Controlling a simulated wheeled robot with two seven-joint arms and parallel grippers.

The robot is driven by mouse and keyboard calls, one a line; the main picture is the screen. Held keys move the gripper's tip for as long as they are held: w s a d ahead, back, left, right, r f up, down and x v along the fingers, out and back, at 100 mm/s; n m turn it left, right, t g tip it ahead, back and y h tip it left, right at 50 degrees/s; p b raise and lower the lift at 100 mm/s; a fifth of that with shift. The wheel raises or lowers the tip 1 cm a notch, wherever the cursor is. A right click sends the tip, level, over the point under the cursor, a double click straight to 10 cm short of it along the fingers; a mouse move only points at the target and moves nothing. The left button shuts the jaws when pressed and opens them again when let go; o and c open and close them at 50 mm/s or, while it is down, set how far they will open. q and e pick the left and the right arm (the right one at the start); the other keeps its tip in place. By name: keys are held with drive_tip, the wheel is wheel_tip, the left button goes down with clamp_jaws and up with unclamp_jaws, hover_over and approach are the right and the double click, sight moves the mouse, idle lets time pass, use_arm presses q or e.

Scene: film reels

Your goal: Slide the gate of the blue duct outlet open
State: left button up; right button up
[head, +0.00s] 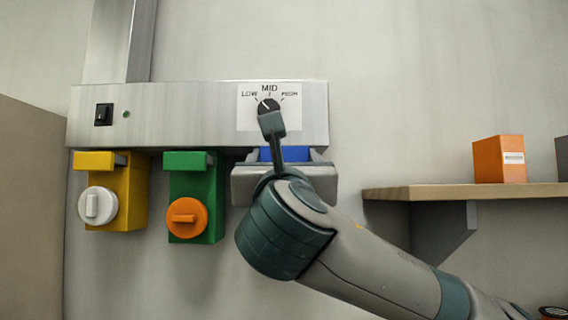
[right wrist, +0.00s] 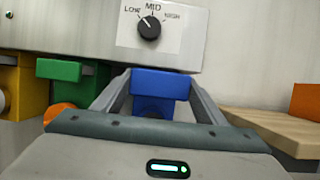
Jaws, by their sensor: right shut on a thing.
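The blue duct outlet (right wrist: 152,108) hangs under the grey metal duct, right of the green outlet. Its blue gate tab (right wrist: 160,82) sits at the top front, close under the duct. My right gripper (right wrist: 160,88) is shut on this blue tab, one finger on each side. In the head view the right gripper (head: 283,157) covers most of the blue outlet, and only a strip of blue (head: 293,153) shows. How far the gate is slid cannot be told. My left gripper is in no view.
The green outlet (head: 210,222) with an orange cap and the yellow outlet (head: 132,190) with a white cap hang to the left. A dial (right wrist: 149,27) is on the duct (head: 190,120) above. A wooden shelf (head: 440,191) with an orange box (head: 490,160) is at right.

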drive_tip(key=o, duration=1.5)
drive_tip(key=shift+s, duration=0.25)
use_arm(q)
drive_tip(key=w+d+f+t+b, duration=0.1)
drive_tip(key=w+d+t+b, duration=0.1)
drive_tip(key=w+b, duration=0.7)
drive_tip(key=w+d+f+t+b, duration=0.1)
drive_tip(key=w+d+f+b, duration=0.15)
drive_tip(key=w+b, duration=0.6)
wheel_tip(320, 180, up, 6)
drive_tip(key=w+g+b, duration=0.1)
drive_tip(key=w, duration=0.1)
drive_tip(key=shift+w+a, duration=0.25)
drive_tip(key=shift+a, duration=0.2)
use_arm(e)
drive_tip(key=shift+v, duration=8.7)
